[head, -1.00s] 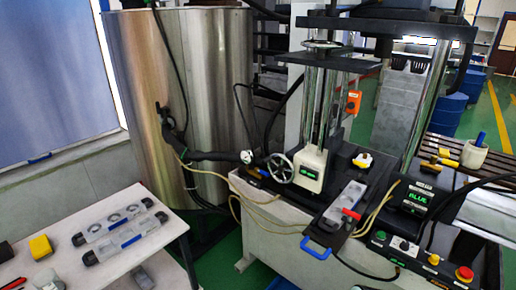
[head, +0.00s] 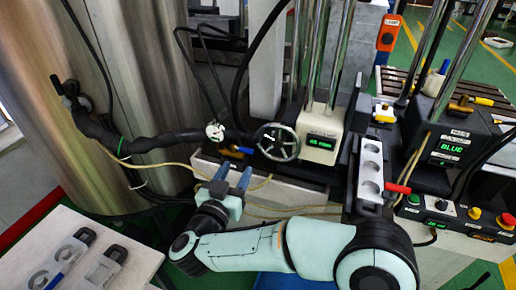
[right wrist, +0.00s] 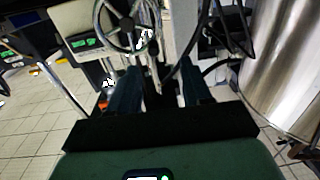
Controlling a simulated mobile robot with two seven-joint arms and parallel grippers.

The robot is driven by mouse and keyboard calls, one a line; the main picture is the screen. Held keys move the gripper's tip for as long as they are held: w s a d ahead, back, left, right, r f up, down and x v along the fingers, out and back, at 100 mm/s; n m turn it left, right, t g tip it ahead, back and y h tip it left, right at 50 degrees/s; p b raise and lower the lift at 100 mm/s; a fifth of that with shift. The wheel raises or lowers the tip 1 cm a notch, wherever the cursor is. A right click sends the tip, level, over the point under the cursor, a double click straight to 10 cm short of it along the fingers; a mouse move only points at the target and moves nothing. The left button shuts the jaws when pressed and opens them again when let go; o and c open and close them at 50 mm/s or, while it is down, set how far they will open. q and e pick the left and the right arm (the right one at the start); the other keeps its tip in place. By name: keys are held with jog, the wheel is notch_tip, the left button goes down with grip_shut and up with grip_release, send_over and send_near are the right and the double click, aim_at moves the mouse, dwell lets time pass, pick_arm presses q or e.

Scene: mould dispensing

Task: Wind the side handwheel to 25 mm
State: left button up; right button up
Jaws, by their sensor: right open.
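The side handwheel (head: 278,142) is a silver spoked wheel on the left side of the cream display housing (head: 319,150). Its green digits appear to read 45 mm, though they are small. My right gripper (head: 232,172) is open and empty, to the left of the wheel and a little lower, apart from it. In the right wrist view the handwheel (right wrist: 122,27) is ahead, above and left of the gap between my open fingers (right wrist: 160,88). The display housing (right wrist: 84,42) is beside it. My left gripper is out of view.
A dark hose (head: 150,143) runs from the steel tank (head: 130,60) to near the wheel. Thin beige hoses pass below it. A mould tray (head: 370,170) with a red handle lies right of the housing. A white table (head: 50,240) holds mould parts at lower left.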

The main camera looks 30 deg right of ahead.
aim_at(256, 141)
jog(key=shift+m+g+h, duration=0.3)
jog(key=shift+m, duration=0.1)
jog(key=x, duration=0.4)
jog(key=r+x, duration=0.1)
jog(key=x, duration=0.8)
jog(key=shift+s+d+r, duration=0.25)
jog(key=shift+d+r, duration=0.05)
jog(key=shift+r, duration=0.05)
grip_shut()
